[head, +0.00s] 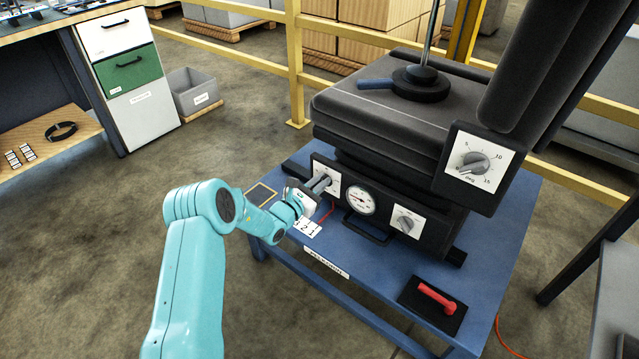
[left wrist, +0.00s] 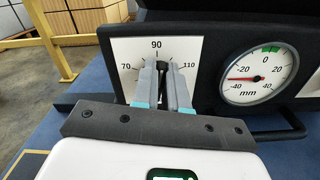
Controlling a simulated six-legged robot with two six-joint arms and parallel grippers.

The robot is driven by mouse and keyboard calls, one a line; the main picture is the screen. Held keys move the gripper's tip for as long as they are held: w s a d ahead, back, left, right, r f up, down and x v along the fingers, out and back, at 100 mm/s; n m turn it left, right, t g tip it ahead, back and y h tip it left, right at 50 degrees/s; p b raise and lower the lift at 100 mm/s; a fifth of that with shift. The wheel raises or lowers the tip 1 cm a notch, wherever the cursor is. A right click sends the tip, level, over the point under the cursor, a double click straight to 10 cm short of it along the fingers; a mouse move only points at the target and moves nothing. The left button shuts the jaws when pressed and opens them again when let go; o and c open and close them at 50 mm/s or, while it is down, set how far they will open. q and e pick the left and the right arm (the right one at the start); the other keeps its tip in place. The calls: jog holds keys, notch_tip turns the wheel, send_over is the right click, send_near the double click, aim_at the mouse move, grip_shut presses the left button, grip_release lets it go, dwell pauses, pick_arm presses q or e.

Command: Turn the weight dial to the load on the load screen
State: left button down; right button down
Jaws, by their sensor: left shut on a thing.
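The weight dial is on the white panel (head: 327,176) at the left of the seat base front. In the left wrist view the same white dial panel (left wrist: 190,50) shows the marks 70, 90 and 110. My left gripper (head: 318,187) is shut on the dark dial knob (left wrist: 161,67), with one finger on each side. The knob's visible top lies just below the 90 mark, but the fingers hide most of it. I cannot make out a load screen. My right gripper is out of view.
A round mm gauge (head: 360,199) sits right of the dial, its needle near -40 to -20. Further right are another knob panel (head: 405,222) and a deg dial (head: 473,163). A red handle (head: 436,298) lies on the blue trolley (head: 390,275). A yellow rail (head: 295,65) stands behind.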

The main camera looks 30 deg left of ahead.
pick_arm(q)
jog(key=shift+d+f+m+b, duration=0.25)
jog(key=shift+m+b, duration=1.05)
jog(key=shift+m, duration=1.65)
jog(key=shift+d+f+m+b, duration=0.1)
jog(key=shift+f+m+b, duration=0.3)
jog(key=shift+m+b, duration=1.75)
jog(key=shift+d+f+m+b, duration=0.2)
jog(key=shift+f+m+b, duration=0.15)
jog(key=shift+m, duration=3.45)
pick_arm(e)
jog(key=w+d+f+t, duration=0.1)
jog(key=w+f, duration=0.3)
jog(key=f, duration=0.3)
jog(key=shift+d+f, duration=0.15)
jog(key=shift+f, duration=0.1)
pick_arm(q)
jog(key=shift+r, duration=0.1)
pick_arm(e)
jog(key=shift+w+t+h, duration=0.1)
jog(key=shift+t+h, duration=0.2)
pick_arm(q)
jog(key=c, duration=1.2)
grip_release()
jog(key=shift+o, duration=0.2)
jog(key=shift+s, duration=0.1)
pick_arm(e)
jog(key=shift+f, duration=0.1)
